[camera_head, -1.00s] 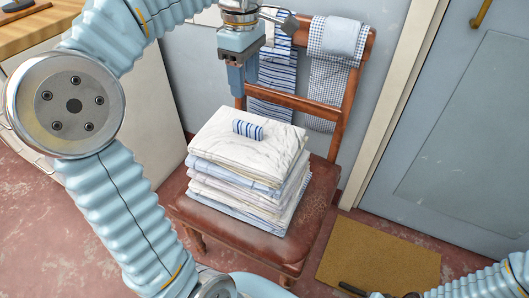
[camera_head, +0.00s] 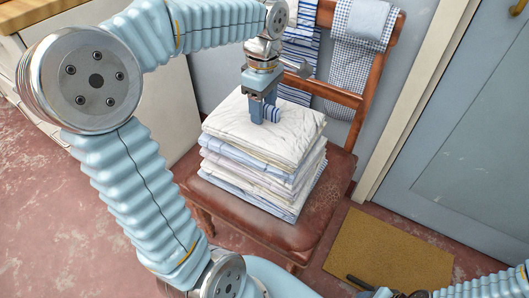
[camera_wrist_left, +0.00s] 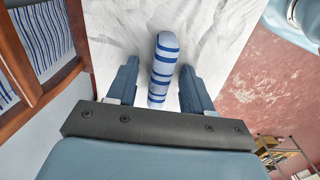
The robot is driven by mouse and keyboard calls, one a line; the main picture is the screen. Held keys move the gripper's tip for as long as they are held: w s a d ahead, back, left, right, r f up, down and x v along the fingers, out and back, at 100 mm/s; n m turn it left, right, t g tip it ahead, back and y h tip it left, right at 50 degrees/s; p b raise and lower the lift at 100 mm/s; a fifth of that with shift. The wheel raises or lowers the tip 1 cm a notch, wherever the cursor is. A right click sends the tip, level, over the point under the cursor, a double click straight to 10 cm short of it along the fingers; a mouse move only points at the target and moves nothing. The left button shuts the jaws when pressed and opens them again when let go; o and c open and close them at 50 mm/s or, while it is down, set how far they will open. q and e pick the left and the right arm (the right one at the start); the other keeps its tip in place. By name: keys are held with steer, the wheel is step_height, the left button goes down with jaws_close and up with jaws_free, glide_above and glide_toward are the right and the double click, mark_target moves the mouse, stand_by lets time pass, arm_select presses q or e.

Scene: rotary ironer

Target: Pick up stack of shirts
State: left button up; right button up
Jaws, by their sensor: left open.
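The stack of folded white and pale blue shirts (camera_head: 250,170) sits on the brown seat of a wooden chair (camera_head: 325,185). A small blue-and-white striped roll (camera_head: 272,114) lies on top of the stack. I cannot tell whether the fingertips touch the top shirt. My right arm (camera_head: 485,285) shows at the bottom right; its jaws are unclear.
A checked cloth (camera_head: 360,45) and a striped cloth (camera_head: 300,50) hang on the chair back behind the stack. A wooden worktop (camera_head: 40,15) is at the upper left. A blue door (camera_head: 465,130) and a tan mat (camera_head: 390,250) are at the right.

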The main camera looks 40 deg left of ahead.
arm_select(q)
steer(key=shift+f, duration=0.1)
steer(key=shift+c, duration=0.3)
jaws_close()
stand_by(1.1)
